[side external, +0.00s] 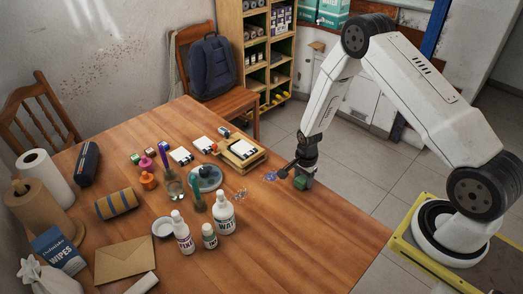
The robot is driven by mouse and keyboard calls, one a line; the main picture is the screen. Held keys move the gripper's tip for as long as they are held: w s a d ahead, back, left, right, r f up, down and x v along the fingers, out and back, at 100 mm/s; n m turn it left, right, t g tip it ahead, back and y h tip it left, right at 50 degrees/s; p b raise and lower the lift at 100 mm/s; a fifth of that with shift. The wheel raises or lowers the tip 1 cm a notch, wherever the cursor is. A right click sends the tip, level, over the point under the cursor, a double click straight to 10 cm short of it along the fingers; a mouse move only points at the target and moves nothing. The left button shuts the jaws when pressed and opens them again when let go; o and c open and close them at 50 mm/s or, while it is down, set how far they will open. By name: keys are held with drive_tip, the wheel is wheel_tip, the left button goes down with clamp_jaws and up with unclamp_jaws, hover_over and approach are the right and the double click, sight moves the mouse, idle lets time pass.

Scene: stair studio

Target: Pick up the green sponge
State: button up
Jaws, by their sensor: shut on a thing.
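The green sponge (302,182) is a small green block on the right half of the wooden table, under the end of my arm. My gripper (303,172) points down and is shut on the green sponge, with its dark fingers at the sponge's upper part. The fingers are small and dark here, so their exact contact is hard to see. I cannot tell whether the sponge touches the table (310,238) or hangs just above it.
White bottles (224,212) stand left of my gripper. A wooden tray (258,160) with a white card lies behind them. An envelope (124,260), paper rolls (45,180) and other small items fill the left side. The table's right and front right are clear.

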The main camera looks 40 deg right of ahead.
drive_tip(key=shift+r, duration=0.15)
drive_tip(key=shift+r, duration=0.7)
drive_tip(key=s+a+r, duration=0.2)
drive_tip(key=s+r, duration=0.9)
drive_tip(key=s, duration=0.2)
drive_tip(key=shift+s+a+r, duration=0.15)
drive_tip(key=shift+s+a, duration=0.25)
